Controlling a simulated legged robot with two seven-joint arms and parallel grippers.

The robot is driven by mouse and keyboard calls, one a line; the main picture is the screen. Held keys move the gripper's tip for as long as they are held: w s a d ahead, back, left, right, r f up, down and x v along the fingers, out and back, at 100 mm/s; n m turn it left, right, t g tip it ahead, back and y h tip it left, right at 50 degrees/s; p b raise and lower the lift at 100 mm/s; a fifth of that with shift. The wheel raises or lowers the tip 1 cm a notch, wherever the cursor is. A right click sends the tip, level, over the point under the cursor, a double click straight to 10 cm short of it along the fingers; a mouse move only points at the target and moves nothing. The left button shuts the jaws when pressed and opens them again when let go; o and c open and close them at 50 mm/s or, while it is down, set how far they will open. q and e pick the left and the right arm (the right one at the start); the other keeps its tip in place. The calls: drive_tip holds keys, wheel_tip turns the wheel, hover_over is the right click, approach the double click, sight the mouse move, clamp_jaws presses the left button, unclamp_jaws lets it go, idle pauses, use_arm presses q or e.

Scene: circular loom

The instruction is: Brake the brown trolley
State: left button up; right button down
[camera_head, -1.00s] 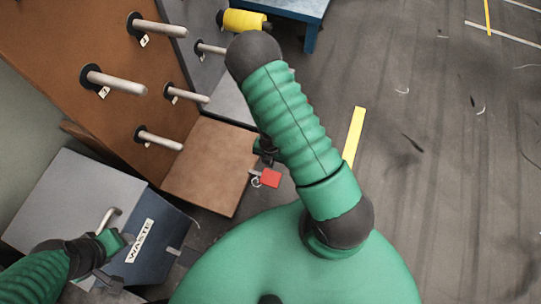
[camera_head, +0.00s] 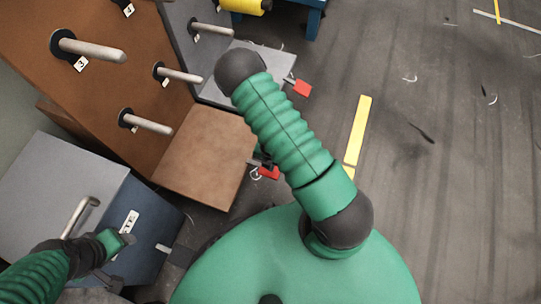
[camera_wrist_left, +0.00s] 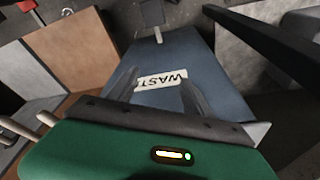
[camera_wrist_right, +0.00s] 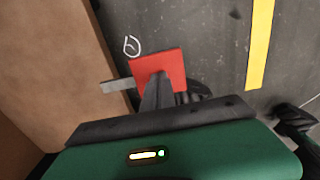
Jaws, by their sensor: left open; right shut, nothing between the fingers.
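The brown trolley (camera_head: 205,158) has a tall brown board with pegs and a low brown deck. Its red brake pedal (camera_head: 268,173) sticks out at the deck's right side, partly covered by my right gripper (camera_head: 265,163) and arm. In the right wrist view the red pedal (camera_wrist_right: 158,68) is on a short grey bar beside the deck. My right gripper (camera_wrist_right: 158,85) is shut and empty, its tips overlapping the pedal's near edge; I cannot tell whether they touch. My left gripper (camera_wrist_left: 160,88) is open and empty above the waste bin (camera_wrist_left: 185,55).
A grey trolley (camera_head: 240,62) with its own red pedal (camera_head: 302,88) stands beyond the brown one. A blue table (camera_head: 313,22) and a yellow roll (camera_head: 240,5) are at the top.

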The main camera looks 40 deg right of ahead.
drive_tip(key=f, duration=0.1)
drive_tip(key=f+p, duration=0.1)
drive_tip(key=f, duration=0.1)
drive_tip(key=shift+s+d+f, duration=0.15)
drive_tip(key=shift+s+f, duration=0.1)
drive_tip(key=shift+s, duration=0.15)
drive_tip(key=shift+f, duration=0.2)
